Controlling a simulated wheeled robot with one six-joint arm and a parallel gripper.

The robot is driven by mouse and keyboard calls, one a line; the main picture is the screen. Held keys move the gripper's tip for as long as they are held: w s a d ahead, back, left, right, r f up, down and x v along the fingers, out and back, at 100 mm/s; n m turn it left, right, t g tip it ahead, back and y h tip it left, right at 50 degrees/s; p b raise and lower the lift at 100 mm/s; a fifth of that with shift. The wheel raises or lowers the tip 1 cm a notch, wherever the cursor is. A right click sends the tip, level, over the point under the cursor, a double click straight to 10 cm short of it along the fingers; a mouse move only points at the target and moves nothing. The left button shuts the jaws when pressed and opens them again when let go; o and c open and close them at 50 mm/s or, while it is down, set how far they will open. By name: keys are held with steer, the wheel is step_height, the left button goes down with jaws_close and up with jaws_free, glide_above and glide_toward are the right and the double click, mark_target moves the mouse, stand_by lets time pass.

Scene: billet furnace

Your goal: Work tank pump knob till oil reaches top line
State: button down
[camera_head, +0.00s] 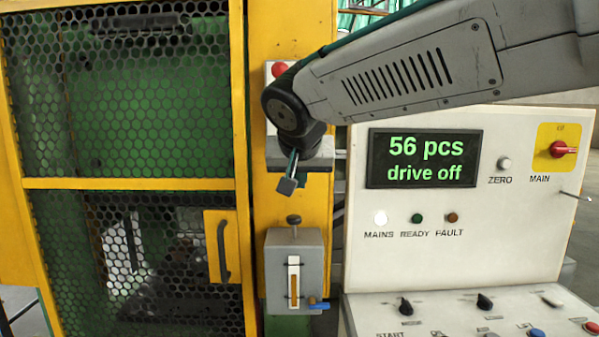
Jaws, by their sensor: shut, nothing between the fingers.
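A grey oil tank (312,262) is fixed low on the yellow machine post. The dark round pump knob (294,219) stands on a short stem on its top. A narrow sight glass (294,281) on the tank's front shows amber oil in its lower part and a pale strip above. Dark marks cross the glass near its top and its bottom; the exact oil level against the upper mark is too small to tell. My gripper (287,186) is shut and empty, a little above the knob and apart from it.
A blue-handled valve (318,306) sits at the tank's lower right. A mesh guard door (120,184) with a black handle (223,251) is on the left. A control panel (450,270) on the right reads "56 pcs drive off" on its display (424,159). A red button (279,69) is behind my arm.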

mark_target(300, 224)
steer(key=w+f, duration=0.1)
steer(key=f, duration=0.1)
steer(key=w+f, duration=0.1)
steer(key=f, duration=0.1)
steer(key=w+f, duration=0.1)
steer(key=f, duration=0.1)
steer(key=shift+w+d+f, duration=0.1)
steer(key=shift+f, duration=0.5)
steer(key=shift+f, duration=1.6)
steer(key=shift+r, duration=0.1)
